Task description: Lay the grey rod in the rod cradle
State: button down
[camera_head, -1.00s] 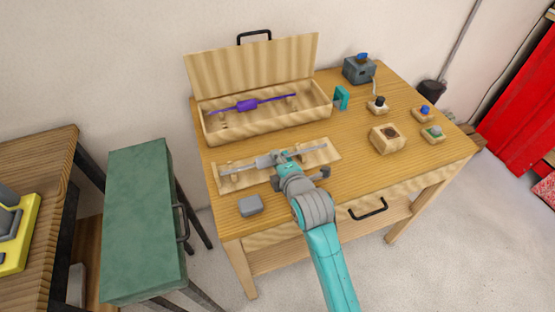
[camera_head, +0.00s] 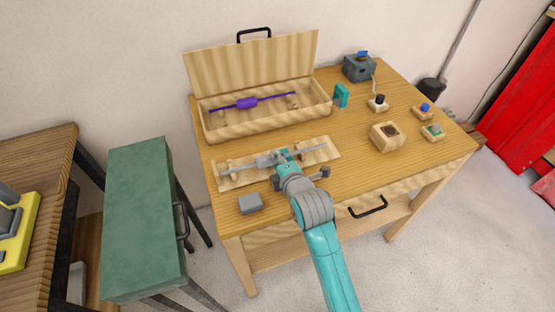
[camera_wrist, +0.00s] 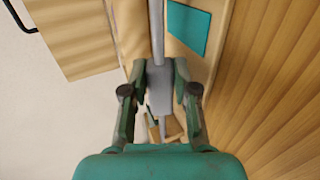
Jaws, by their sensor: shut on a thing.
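The grey rod (camera_head: 312,149), with a thicker grey middle part, runs lengthwise over the rod cradle (camera_head: 240,180), a pale wooden board with upright supports near its ends. My gripper (camera_head: 286,157) is shut on the rod near its thick part. In the wrist view the rod (camera_wrist: 157,35) passes between the two fingers of my gripper (camera_wrist: 160,78). My gripper hides part of the cradle.
Behind the cradle an open wooden case (camera_head: 215,132) holds a purple rod (camera_head: 247,103). A teal block (camera_head: 341,95) stands beside it. A grey block (camera_head: 250,203) lies at the front left. A wooden block with a dark hole (camera_head: 387,137) and small buttons stand on the right.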

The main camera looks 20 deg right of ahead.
jog(key=c, duration=0.8)
grip_release()
jog(key=v, duration=1.2)
